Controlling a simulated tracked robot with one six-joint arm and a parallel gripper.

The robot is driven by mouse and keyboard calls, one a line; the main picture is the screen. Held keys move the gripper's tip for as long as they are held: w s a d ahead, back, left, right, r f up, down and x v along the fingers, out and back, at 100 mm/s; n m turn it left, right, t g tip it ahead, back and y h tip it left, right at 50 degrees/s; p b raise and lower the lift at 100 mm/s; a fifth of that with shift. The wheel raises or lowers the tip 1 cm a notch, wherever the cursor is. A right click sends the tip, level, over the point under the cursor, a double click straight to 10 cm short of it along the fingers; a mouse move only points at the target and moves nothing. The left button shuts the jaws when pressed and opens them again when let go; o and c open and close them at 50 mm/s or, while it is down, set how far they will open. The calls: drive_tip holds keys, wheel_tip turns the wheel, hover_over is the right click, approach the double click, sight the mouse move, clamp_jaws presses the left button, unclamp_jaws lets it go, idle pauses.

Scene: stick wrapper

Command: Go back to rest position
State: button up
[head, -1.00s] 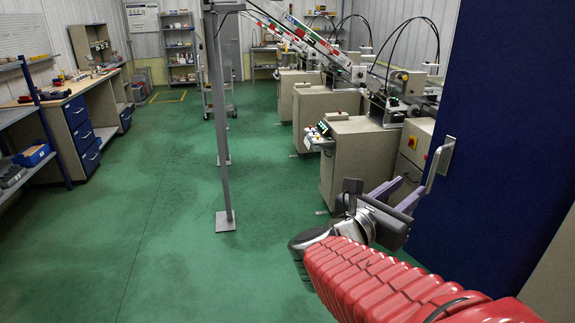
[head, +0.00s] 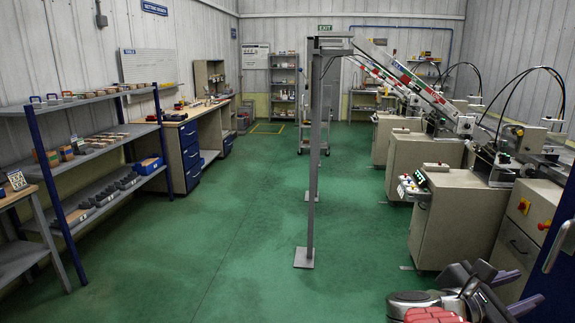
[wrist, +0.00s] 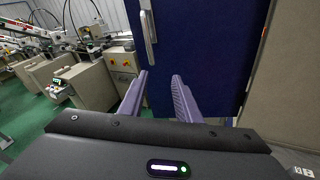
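My gripper (head: 516,291) is low at the right edge of the head view, its purple fingers pointing right. In the wrist view my gripper (wrist: 160,77) has its two fingers apart with nothing between them, so it is open and empty. The blue door (wrist: 198,50) stands in front of it, with a silver handle (wrist: 149,27) above the fingertips. The fingers look clear of the handle. In the head view the handle (head: 558,245) is at the right edge, above and right of the gripper. Most of the door is outside the head view.
Beige machines (head: 453,215) with sloping arms line the right side. A grey post on a base plate (head: 304,258) stands mid-floor. Blue-framed shelves (head: 66,238) and a workbench (head: 190,160) line the left wall. The green floor (head: 215,250) between is open.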

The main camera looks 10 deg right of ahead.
drive_tip(key=s+a+f+m+g+y, duration=0.1)
drive_tip(key=s+a+f+m+y, duration=0.2)
drive_tip(key=a+f+m+y, duration=0.75)
drive_tip(key=w+a+m+t+y, duration=0.1)
drive_tip(key=a+m+t+y, duration=0.2)
drive_tip(key=a, duration=1.6)
drive_tip(key=m+y, duration=0.2)
drive_tip(key=m, duration=0.1)
drive_tip(key=shift+w+a+r, duration=0.2)
drive_tip(key=shift+w+r, duration=0.15)
drive_tip(key=shift+w, duration=0.05)
drive_tip(key=shift+d+m, duration=0.1)
drive_tip(key=shift+m, duration=0.15)
